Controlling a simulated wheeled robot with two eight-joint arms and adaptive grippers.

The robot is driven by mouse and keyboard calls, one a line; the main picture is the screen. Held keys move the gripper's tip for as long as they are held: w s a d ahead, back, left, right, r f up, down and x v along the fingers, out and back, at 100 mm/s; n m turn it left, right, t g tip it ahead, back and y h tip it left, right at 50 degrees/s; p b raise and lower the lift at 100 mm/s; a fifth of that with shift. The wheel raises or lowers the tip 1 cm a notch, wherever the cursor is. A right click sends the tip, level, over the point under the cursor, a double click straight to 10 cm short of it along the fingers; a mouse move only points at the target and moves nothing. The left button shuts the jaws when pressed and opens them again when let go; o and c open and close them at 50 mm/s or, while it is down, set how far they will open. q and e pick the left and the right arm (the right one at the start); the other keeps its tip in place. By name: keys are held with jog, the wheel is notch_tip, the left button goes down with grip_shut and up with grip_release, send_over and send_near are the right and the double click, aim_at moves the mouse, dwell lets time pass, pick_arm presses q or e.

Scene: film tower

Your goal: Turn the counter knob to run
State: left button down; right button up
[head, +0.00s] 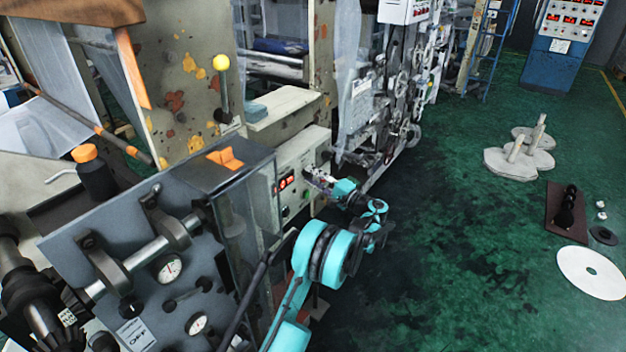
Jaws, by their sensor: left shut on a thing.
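My left gripper (314,176) is at the panel's face, to the right of the display, on the end of the turquoise arm. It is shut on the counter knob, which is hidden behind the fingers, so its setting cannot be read. My right gripper is not in view.
A grey gauge plate (225,275) with dials stands at the near left. A yellow-knobbed lever (222,85) rises behind the panel. The machine continues to the back with rollers (395,75).

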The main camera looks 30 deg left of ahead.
pick_arm(q)
jog(key=n, duration=0.5)
jog(key=shift+f+g+b, duration=0.15)
jog(key=shift+g+b, duration=0.15)
jog(key=shift+b, duration=0.1)
jog(key=n+g, duration=0.1)
jog(key=n, duration=0.4)
jog(key=shift+w+y, duration=0.1)
jog(key=shift+y, duration=0.2)
jog(key=shift+n, duration=0.4)
jog(key=c, duration=1.2)
grip_release()
jog(key=d, duration=0.4)
jog(key=d+f, duration=0.1)
jog(key=d, duration=0.3)
jog(key=s+d, duration=0.1)
jog(key=d, duration=0.2)
jog(key=shift+d+f, duration=0.2)
jog(key=shift+d, duration=0.2)
